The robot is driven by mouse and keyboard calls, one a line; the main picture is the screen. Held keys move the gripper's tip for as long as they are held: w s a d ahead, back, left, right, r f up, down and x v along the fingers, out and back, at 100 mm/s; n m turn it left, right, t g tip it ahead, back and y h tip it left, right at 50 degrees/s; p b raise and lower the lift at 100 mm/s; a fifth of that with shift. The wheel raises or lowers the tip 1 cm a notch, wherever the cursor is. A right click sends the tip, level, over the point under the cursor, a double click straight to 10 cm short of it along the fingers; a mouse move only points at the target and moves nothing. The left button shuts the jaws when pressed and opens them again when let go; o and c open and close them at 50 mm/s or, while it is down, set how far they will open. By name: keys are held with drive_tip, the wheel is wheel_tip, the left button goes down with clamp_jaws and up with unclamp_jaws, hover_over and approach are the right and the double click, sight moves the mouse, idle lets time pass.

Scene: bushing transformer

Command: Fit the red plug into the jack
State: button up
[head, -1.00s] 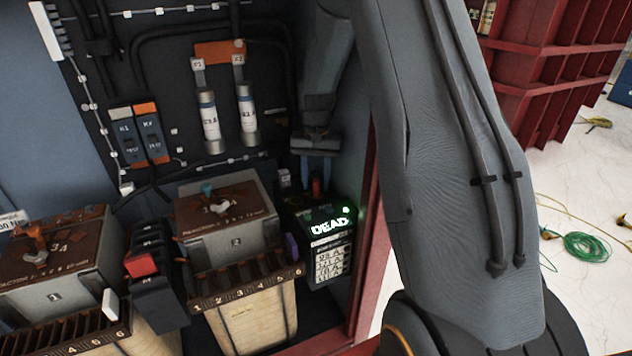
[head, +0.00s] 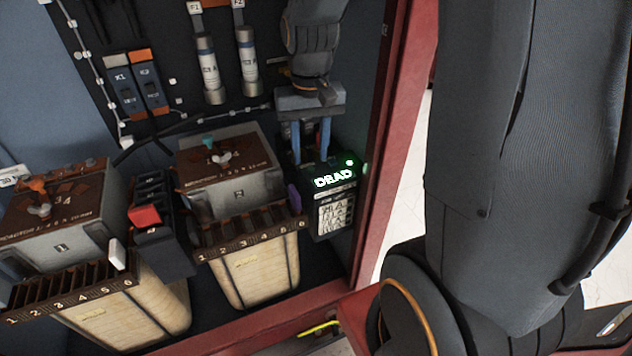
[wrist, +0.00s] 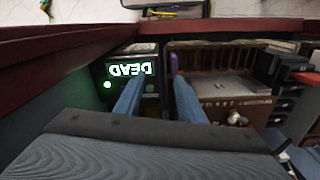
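My gripper (head: 311,150) hangs over the black meter box (head: 333,215), whose lit display reads DEAD beside a green light. Its two blue fingers are spread apart, pointing down, with their tips close to the top of the box. In the wrist view, my gripper (wrist: 156,100) also shows its fingers apart, with nothing clearly held between them. The meter box (wrist: 118,82) appears upside down there, at the left. I cannot make out the red plug in the current views. The jack cannot be told apart either; the area between the fingers is dark and small.
Two white fuses (head: 208,70) are on the back panel. The red cabinet frame (head: 385,160) runs close on the right. My arm covers the right side.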

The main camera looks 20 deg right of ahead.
drive_tip(key=s+a+f+n, duration=0.1)
drive_tip(key=s+a+n, duration=0.1)
drive_tip(key=s, duration=0.8)
drive_tip(key=shift+s+a, duration=0.25)
drive_tip(key=shift+a, duration=0.4)
